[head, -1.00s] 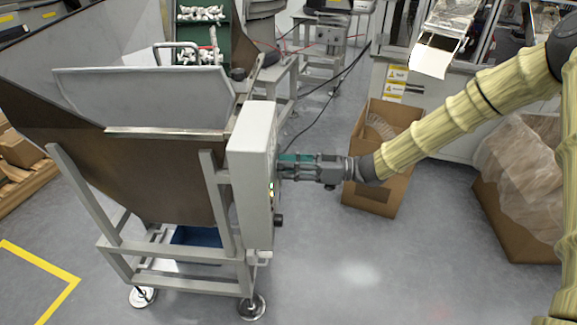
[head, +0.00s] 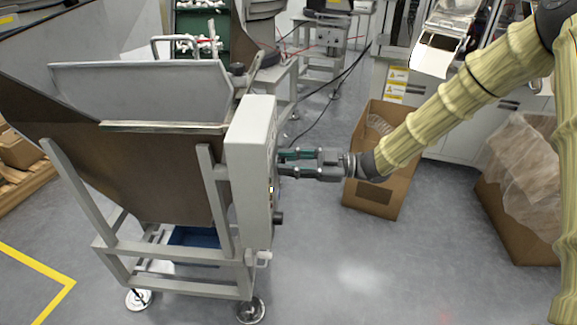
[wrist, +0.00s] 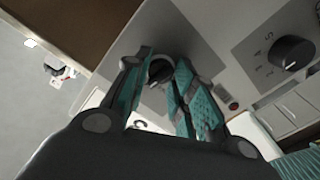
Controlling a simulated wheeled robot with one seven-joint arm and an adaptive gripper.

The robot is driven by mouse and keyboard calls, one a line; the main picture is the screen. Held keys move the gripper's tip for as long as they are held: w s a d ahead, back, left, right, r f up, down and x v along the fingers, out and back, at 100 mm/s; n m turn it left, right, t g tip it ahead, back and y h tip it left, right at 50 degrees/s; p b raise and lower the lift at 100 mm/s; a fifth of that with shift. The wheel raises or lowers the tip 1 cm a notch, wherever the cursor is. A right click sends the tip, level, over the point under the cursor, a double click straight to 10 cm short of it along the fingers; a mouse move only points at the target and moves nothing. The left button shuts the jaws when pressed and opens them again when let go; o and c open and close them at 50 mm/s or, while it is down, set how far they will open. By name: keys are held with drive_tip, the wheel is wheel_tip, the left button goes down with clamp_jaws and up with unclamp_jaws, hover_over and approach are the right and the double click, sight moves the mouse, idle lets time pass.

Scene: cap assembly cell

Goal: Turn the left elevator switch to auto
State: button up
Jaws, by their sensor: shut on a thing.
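The elevator's control box (head: 250,165) is a pale grey upright cabinet on the side of the hopper frame. The elevator switch, a small black rotary knob (wrist: 158,71), sits on its grey panel in the wrist view. My gripper (head: 282,162) reaches the box's right face from the right. In the wrist view my gripper (wrist: 163,66) has its green-padded fingers on either side of the knob, shut on it. The switch's markings are hidden or too small to read. In the head view the panel face is mostly edge-on and the knob is hidden.
A larger black dial (wrist: 292,52) with numbers is on the panel to the right, clear of the fingers. A small reddish button (wrist: 233,105) lies near the right finger. A cardboard box (head: 375,195) stands below my arm. Open floor lies in front.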

drive_tip(key=shift+n, duration=0.6)
drive_tip(key=shift+b, duration=0.3)
drive_tip(key=o, duration=1)
drive_tip(key=shift+o, duration=0.2)
drive_tip(key=d, duration=1.2)
drive_tip(key=shift+s, duration=0.4)
